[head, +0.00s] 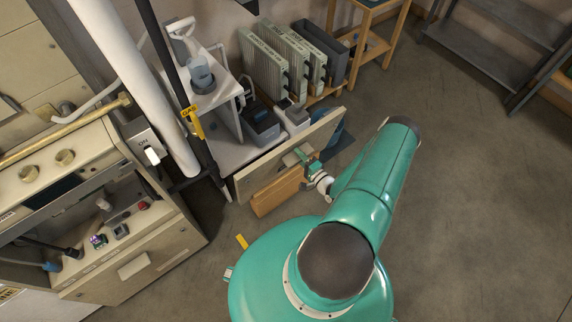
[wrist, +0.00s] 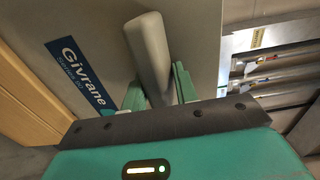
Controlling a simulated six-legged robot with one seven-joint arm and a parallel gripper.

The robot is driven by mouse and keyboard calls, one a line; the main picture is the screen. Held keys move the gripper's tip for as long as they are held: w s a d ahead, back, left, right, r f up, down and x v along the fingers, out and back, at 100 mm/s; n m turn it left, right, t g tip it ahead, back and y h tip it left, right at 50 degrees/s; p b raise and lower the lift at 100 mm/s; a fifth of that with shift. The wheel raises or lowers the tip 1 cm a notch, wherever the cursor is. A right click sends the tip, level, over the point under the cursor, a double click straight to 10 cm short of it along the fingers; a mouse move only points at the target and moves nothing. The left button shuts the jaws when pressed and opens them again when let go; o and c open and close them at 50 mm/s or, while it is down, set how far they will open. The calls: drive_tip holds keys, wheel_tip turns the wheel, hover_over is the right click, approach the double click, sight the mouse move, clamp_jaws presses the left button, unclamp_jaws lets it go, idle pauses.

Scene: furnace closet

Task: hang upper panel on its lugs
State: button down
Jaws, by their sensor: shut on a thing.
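The upper panel (head: 325,127) is a flat cream sheet. It stands on edge, tilted, in front of the low shelf and to the right of the furnace (head: 140,262). In the wrist view its grey face (wrist: 95,25) carries a blue "Givrane" label (wrist: 80,75). My gripper (head: 304,158) is shut on the panel's grey handle (wrist: 148,55), with a green finger on each side. The furnace has an open front bay with knobs and fittings inside. I cannot make out the lugs in either view.
A wooden piece (head: 278,192) lies close against the panel's near side, and shows at left in the wrist view (wrist: 25,90). A white pipe (head: 145,90) and a dark pipe with a yellow tag (head: 193,122) rise beside the furnace. Open floor (head: 470,200) lies at right.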

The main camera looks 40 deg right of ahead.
sight(296, 144)
drive_tip(key=shift+r, duration=4.75)
